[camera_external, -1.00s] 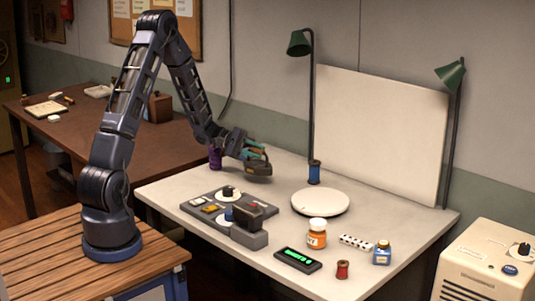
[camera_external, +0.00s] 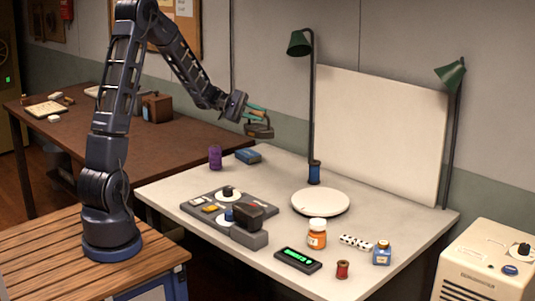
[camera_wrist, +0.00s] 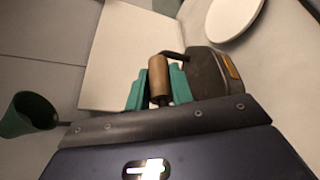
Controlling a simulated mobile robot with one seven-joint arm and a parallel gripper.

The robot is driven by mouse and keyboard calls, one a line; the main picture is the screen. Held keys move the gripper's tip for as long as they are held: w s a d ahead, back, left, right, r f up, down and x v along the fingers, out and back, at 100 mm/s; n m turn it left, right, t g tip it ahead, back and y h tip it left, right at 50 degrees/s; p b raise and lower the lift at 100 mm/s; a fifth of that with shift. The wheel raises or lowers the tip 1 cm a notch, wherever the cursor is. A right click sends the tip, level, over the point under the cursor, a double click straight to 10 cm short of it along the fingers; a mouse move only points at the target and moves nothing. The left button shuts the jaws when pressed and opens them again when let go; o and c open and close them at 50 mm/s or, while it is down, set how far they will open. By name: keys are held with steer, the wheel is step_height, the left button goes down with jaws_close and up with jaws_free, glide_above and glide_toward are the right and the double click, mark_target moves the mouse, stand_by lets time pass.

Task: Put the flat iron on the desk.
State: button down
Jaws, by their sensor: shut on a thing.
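The flat iron (camera_external: 260,130) is dark with a tan handle. My gripper (camera_external: 252,114) is shut on it and holds it in the air above the back left part of the desk (camera_external: 285,165). In the wrist view the teal fingers (camera_wrist: 158,85) close around the tan handle, and the dark body of the flat iron (camera_wrist: 211,70) hangs to the right. The desk is pale and carries many small things.
A purple cup (camera_external: 215,157) and a blue box (camera_external: 248,156) stand at the back left. A round white plate (camera_external: 320,202), a blue spool (camera_external: 314,172), a control panel (camera_external: 228,213) and an orange jar (camera_external: 317,234) occupy the desk. Clear room lies between the blue box and the plate.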

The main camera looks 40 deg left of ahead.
steer(key=w+f+n+t+y, duration=0.4)
steer(key=f, duration=0.3)
steer(key=w+a+f+n+t+y, duration=0.1)
steer(key=w+f+n+t+y, duration=0.3)
steer(key=f, duration=0.4)
steer(key=shift+w+a+n+y, duration=0.15)
steer(key=shift+a+n+y, duration=0.05)
steer(key=shift+n+y, duration=0.6)
stand_by(0.9)
